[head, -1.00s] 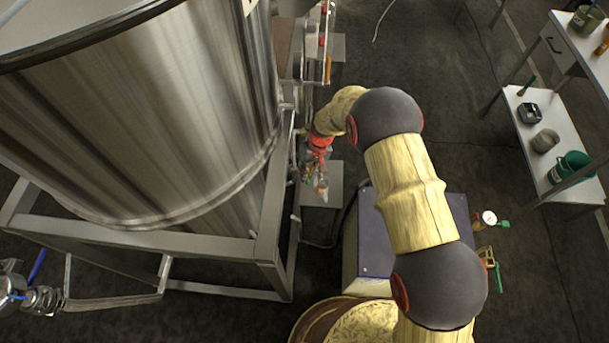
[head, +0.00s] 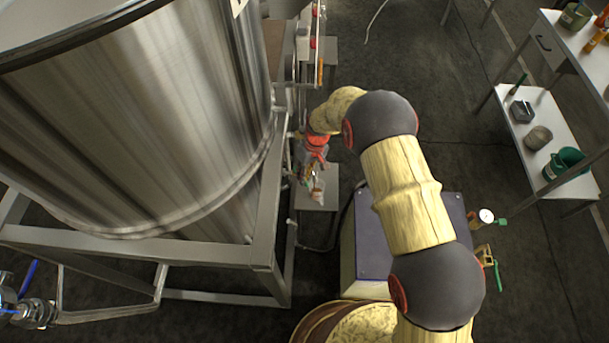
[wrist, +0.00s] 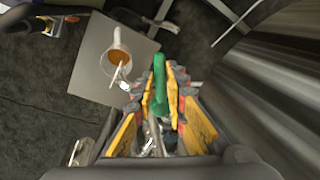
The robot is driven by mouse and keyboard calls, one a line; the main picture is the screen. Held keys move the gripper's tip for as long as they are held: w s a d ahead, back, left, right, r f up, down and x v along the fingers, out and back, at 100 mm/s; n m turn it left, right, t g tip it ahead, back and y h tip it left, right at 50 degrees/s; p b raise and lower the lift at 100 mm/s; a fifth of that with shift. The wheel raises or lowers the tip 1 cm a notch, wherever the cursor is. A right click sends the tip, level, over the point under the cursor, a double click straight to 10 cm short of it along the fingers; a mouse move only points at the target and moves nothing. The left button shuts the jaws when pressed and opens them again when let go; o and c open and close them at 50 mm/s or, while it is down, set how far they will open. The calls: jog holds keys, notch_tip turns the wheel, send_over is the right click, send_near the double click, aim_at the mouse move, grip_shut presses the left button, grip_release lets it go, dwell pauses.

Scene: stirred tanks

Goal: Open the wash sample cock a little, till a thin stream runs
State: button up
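A green cock handle (wrist: 160,92) stands between the two fingers of my gripper (wrist: 166,88) in the wrist view. The fingers have yellow sides and dark tips, and they close in on the handle from both sides. The metal cock body (wrist: 152,140) is partly hidden between the fingers. Beside it, a clear cup with orange-brown liquid (wrist: 118,57) stands on a grey plate (wrist: 88,68). A pale thin streak lies by the cup's rim; I cannot tell whether it is a stream. In the head view my gripper (head: 314,160) is small beside the tank frame, with its fingertips unclear.
The large steel tank (head: 130,120) and its frame (head: 262,240) stand close on the left of my arm. A blue-topped box (head: 385,235) stands under the arm. A white shelf table (head: 545,115) with several vessels is at the right. Floor between is open.

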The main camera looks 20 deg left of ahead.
jog(key=o, duration=0.4)
jog(key=r, duration=0.4)
jog(key=w+d+r, duration=0.1)
jog(key=r, duration=0.6)
jog(key=shift+w+d+r, duration=0.25)
jog(key=shift+w+r, duration=0.1)
jog(key=shift+w, duration=0.05)
